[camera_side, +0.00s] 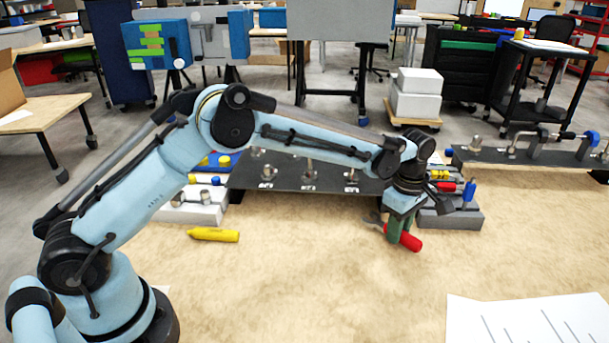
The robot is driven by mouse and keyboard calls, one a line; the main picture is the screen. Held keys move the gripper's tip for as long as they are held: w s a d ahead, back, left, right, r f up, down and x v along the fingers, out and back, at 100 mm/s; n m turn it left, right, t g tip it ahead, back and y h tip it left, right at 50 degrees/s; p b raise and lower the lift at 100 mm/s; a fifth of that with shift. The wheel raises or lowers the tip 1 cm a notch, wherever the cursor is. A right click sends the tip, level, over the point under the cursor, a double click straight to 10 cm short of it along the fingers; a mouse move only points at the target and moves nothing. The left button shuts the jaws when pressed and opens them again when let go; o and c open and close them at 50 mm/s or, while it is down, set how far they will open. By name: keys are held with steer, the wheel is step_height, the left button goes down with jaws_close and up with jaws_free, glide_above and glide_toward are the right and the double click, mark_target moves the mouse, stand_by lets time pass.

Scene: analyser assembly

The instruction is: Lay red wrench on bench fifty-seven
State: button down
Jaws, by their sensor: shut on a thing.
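A red-handled wrench (409,240) is at my gripper (396,232), right of the picture's middle. My gripper points down and is shut on the wrench. The red handle sticks out to the lower right, and a grey metal end shows to the left of the fingers. The wrench is at or just above the wooden bench (300,290); I cannot tell whether it touches. The fingers hide the middle of the wrench.
A yellow tool (214,234) lies on the bench to the left. A dark plate with fittings (310,178) stands behind my forearm. A grey block (455,218) with coloured parts is close right of my gripper. White paper (530,318) lies front right. The front middle is clear.

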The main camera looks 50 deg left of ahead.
steer(key=shift+f, duration=0.45)
steer(key=c, duration=0.8)
jaws_free()
step_height(320, 180, up, 12)
steer(key=s+a+r+m+t, duration=0.2)
steer(key=s+a+r+m, duration=0.2)
steer(key=r, duration=0.1)
steer(key=s+a+f+m+t, duration=0.1)
steer(key=s+a+m, duration=0.2)
steer(key=s, duration=0.3)
steer(key=s+a+f+m+t, duration=0.1)
steer(key=s+a+m+t, duration=0.1)
steer(key=s+m, duration=0.4)
steer(key=s+a+f+m+t, duration=0.1)
steer(key=s+a+m+t, duration=0.1)
steer(key=s+a+m, duration=0.2)
steer(key=shift+s+f+m, duration=0.15)
steer(key=shift+s+m, duration=0.35)
steer(key=shift+s, duration=1.05)
